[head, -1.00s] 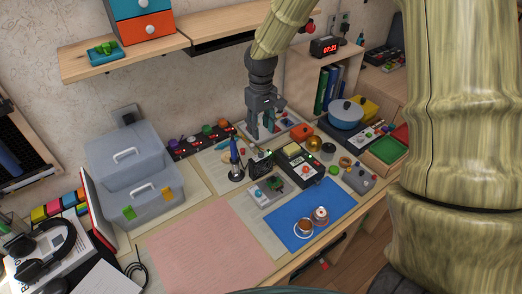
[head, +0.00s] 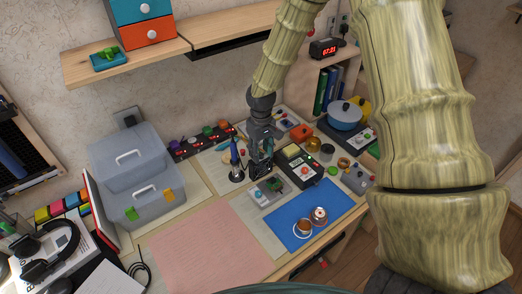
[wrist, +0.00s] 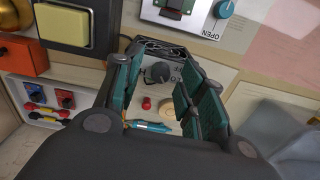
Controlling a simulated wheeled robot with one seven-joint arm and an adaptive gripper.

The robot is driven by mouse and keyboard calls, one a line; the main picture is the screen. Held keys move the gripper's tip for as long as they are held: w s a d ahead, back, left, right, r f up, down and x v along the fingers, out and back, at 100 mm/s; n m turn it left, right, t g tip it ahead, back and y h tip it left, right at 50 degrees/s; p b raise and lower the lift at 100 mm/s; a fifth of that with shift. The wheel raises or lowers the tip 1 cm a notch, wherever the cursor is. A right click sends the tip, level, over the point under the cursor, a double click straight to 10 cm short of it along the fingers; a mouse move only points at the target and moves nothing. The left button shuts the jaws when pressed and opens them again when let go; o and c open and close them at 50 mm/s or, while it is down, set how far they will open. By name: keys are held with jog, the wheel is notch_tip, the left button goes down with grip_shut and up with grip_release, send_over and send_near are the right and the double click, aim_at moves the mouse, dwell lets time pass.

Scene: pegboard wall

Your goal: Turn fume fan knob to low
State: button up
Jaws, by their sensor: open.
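In the wrist view a dark grey round knob (wrist: 158,73) sits on a black box (wrist: 152,48), which looks like the fume fan. The knob shows between the finger pads of my gripper (wrist: 160,62), which are spread apart with a gap on each side. I cannot tell whether they touch the knob or how deep they are.
A grey box with a teal knob (wrist: 224,9) labelled OPEN and a yellow-topped box (wrist: 63,26) are close by. Right are a black control box (head: 306,170) and blue mat (head: 285,222). The pink mat (head: 205,245) is clear.

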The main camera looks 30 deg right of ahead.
jog(key=shift+f, duration=0.15)
grip_shut()
jog(key=shift+n+p, duration=0.5)
jog(key=shift+n, duration=0.2)
jog(key=shift+n+p, duration=0.35)
jog(key=shift+n, duration=0.65)
